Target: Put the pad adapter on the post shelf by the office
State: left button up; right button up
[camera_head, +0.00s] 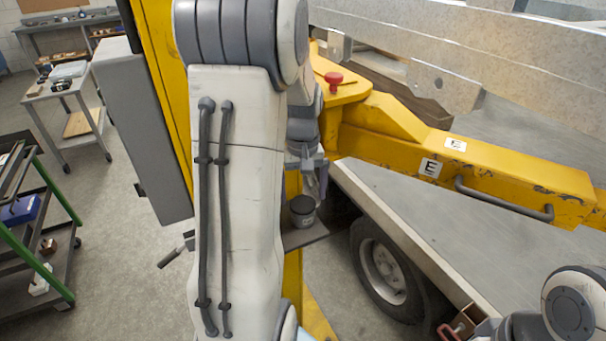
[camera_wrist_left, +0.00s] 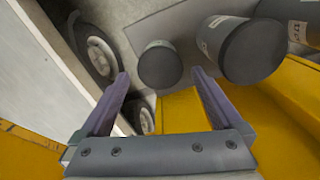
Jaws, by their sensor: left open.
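A dark cylinder (camera_head: 302,212) with a pale label stands on a small grey shelf (camera_head: 306,237) on the yellow post, in the head view. My left gripper (camera_head: 316,180) is just above it, pointing down. The left wrist view shows my left gripper (camera_wrist_left: 160,88) open, with nothing between its fingers. Beyond the fingertips, a smaller dark cylinder (camera_wrist_left: 160,68) and a larger dark cylinder (camera_wrist_left: 254,52) stand on the grey shelf (camera_wrist_left: 135,32). I cannot tell which is the pad adapter. My left arm hides part of the post.
The trailer deck (camera_head: 470,230) and its wheel (camera_head: 385,270) lie right of the shelf. A grey cabinet (camera_head: 143,130), a small table (camera_head: 62,88) and a green-framed cart (camera_head: 45,275) stand at left. Floor between them is clear.

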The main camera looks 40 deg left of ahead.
aim_at(303, 203)
pick_arm(q)
notch_tip(303, 203, up, 7)
jog(key=s+d+f+m, duration=0.1)
jog(key=s+d+m, duration=0.2)
jog(key=d+m, duration=1.05)
jog(key=s+d+f+m, duration=0.2)
jog(key=s+d, duration=0.5)
jog(key=d, duration=0.1)
jog(key=s+d+f+m+h, duration=0.1)
jog(key=s+d+m, duration=0.1)
jog(key=s+d, duration=0.5)
jog(key=d, duration=0.2)
jog(key=shift+d+f, duration=0.3)
jog(key=shift+f, duration=0.05)
